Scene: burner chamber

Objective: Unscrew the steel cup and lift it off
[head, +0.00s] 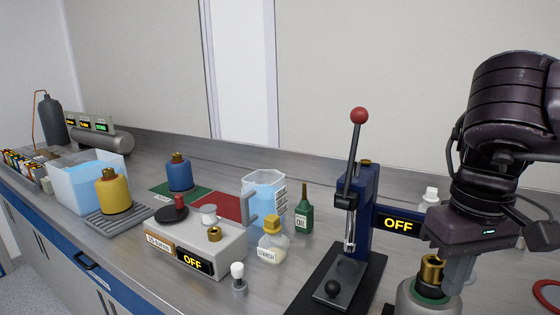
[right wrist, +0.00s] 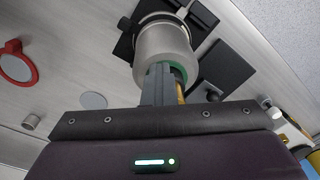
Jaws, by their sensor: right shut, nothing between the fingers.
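A steel cup-like vessel (head: 425,297) with a green ring and a brass neck (head: 432,268) stands at the bottom right of the head view, cut off by the lower edge. The steel vessel also shows in the right wrist view (right wrist: 163,50), at the top centre. My right gripper (head: 458,272) points down beside the brass neck. Its fingers (right wrist: 158,85) are shut with nothing between them and overlap the green ring in the right wrist view. I cannot tell whether they touch the vessel. My left gripper is not in view.
A blue lever press (head: 362,210) with an OFF sign stands left of my right gripper. A grey device (head: 215,262) with an OFF display, a green oil bottle (head: 304,215) and a starch flask (head: 272,250) stand further left. A red ring (right wrist: 17,66) lies on the bench.

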